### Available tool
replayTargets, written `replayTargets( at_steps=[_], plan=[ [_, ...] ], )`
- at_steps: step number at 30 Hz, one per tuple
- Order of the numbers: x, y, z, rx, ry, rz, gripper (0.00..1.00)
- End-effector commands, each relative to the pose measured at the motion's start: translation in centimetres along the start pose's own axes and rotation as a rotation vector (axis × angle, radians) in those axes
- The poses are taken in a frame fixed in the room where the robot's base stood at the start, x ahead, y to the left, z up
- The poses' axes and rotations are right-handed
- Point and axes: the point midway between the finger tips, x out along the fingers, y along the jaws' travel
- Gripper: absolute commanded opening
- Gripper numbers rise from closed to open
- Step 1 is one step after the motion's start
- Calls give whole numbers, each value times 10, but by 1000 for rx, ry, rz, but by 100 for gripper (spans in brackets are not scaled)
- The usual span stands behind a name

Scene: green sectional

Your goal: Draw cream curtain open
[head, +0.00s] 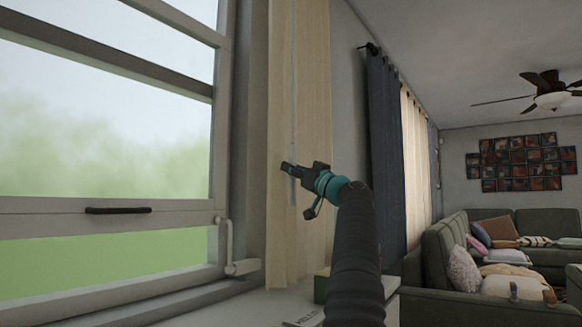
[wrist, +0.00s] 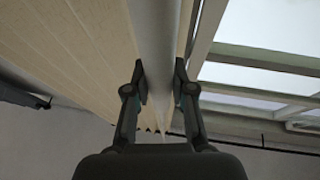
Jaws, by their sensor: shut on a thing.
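The cream curtain (head: 312,90) hangs in folds at the right side of the near window, and the glass in view is uncovered. A thin white wand (head: 293,90) hangs down in front of the curtain. My gripper (head: 287,170) is shut on the wand partway down its length, and the wand's lower end shows just below the fingers. In the wrist view, the wand (wrist: 155,35) runs between the two fingers of my gripper (wrist: 160,80). The curtain's folds (wrist: 75,45) lie to the left there and the window frame (wrist: 225,55) to the right.
The near window (head: 110,130) has a dark handle (head: 118,210) and a white latch (head: 232,250). A green box-like thing (head: 321,287) and a paper item (head: 303,318) lie on the pale surface below the curtain. Dark curtains (head: 385,150) and a green sectional (head: 440,255) stand farther right.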

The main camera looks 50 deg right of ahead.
Motion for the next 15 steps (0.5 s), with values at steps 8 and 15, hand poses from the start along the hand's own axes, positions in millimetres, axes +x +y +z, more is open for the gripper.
replayTargets(
  at_steps=[8,15],
  plan=[
    [0,5,-2,0,5,10,0],
    [0,6,-2,0,5,11,41]
  ],
)
